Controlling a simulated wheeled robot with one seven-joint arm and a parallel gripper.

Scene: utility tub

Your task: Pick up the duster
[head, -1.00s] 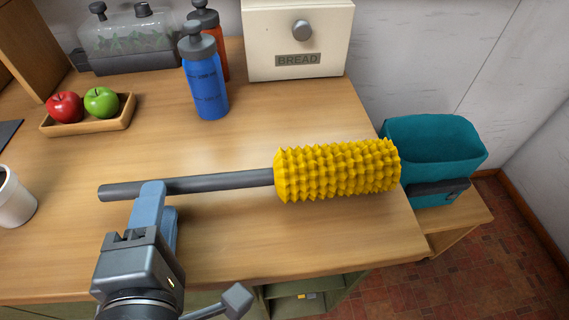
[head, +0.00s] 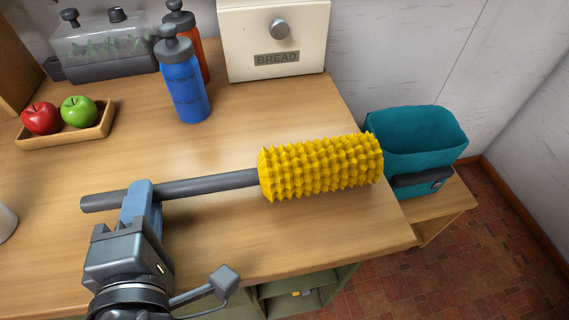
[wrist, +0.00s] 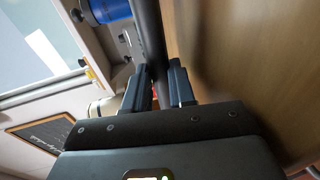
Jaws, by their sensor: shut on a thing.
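The duster has a spiky yellow head (head: 322,167) and a long dark grey handle (head: 210,185). It lies across the front right of the wooden counter in the head view, head toward the right. My gripper (head: 142,197) is shut on the handle near its left end. In the wrist view the handle (wrist: 148,35) runs up from between the two dark fingers (wrist: 157,88). Whether the duster touches the counter or is slightly above it, I cannot tell. The yellow head is not visible in the wrist view.
A teal tub (head: 415,140) stands past the counter's right edge. A blue bottle (head: 182,85), an orange bottle (head: 192,45) and a cream bread box (head: 275,45) stand behind. A wooden tray (head: 65,133) holds a red and a green apple. The counter's middle is clear.

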